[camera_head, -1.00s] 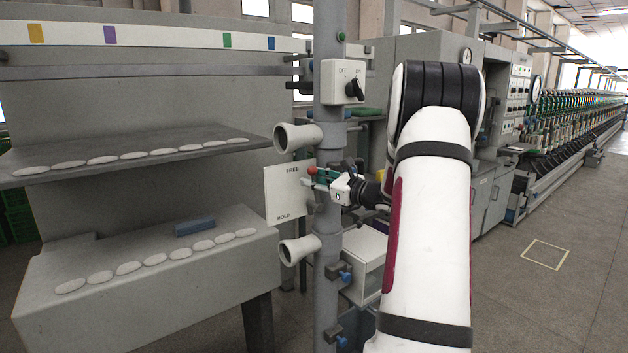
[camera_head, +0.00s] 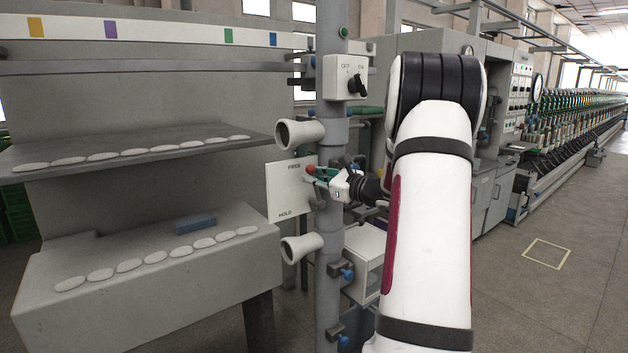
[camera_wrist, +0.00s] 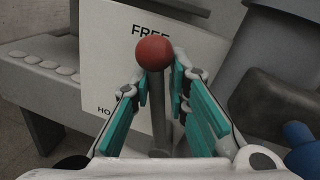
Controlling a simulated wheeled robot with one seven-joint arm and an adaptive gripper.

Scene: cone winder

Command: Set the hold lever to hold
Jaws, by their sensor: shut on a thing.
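The hold lever has a red ball knob (camera_wrist: 154,53) on a grey rod (camera_wrist: 158,110); the knob also shows in the head view (camera_head: 310,169). It stands in front of a white plate (camera_head: 283,190) marked FREE at the top and HOLD at the bottom. The knob is up at the FREE label. My gripper (camera_wrist: 160,85) has its teal finger pads on both sides of the rod, just below the knob, and is shut on the lever. In the head view my gripper (camera_head: 320,174) reaches the lever from the right.
A grey post (camera_head: 333,130) carries a switch box (camera_head: 345,78) above the plate. Two pale funnel-shaped guides, upper (camera_head: 298,133) and lower (camera_head: 298,248), stick out above and below the plate. A white box (camera_head: 366,250) sits right of the post.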

